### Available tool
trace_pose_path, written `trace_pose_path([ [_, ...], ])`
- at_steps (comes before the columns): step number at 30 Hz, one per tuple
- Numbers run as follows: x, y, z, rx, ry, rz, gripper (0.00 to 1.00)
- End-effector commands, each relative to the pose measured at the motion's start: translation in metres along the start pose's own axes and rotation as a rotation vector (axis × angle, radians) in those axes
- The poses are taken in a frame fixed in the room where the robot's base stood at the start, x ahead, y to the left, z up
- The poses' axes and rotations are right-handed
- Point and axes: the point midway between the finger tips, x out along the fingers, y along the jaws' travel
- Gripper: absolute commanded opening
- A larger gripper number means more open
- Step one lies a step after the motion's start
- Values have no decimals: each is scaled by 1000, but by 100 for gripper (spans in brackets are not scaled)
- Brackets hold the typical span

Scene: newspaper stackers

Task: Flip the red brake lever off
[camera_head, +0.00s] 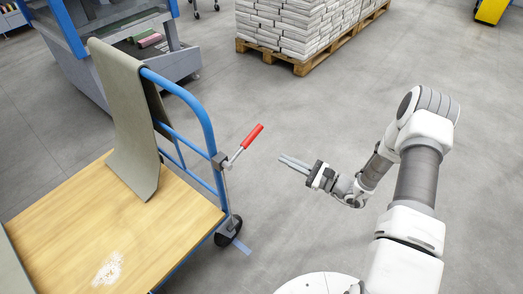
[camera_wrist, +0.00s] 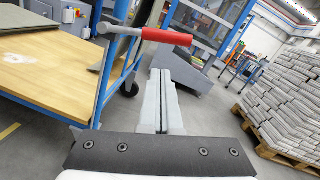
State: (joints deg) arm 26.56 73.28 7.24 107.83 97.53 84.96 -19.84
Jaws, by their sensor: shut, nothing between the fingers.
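The red brake lever (camera_head: 252,136) is a red grip on a metal rod, fixed to the blue frame of a trolley (camera_head: 207,133). In the head view it points up and to the right. In the wrist view the red lever (camera_wrist: 167,37) lies almost level, ahead of the fingertips. My gripper (camera_head: 282,160) is to the right of the lever and apart from it, with its fingers pointing left. In the wrist view my gripper (camera_wrist: 161,74) has its two grey fingers together, with nothing between them. A caster (camera_head: 228,231) shows below the lever.
The trolley has a wooden deck (camera_head: 75,215) with a grey-green cloth (camera_head: 130,120) draped over its handle. A pallet (camera_head: 303,66) of stacked newspapers stands at the back. A grey and blue machine (camera_head: 85,75) stands behind the trolley. The floor around my gripper is clear.

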Motion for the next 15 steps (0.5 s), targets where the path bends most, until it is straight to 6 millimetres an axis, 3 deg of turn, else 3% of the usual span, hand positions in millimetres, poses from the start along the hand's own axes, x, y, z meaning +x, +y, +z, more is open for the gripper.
trace_pose_path([
  [1, -3, 3, -16, 20, 3, -33, 0],
  [5, -8, 3, -32, 43, 9, -84, 0],
  [15, -8, 3, -35, 48, 10, -96, 0],
])
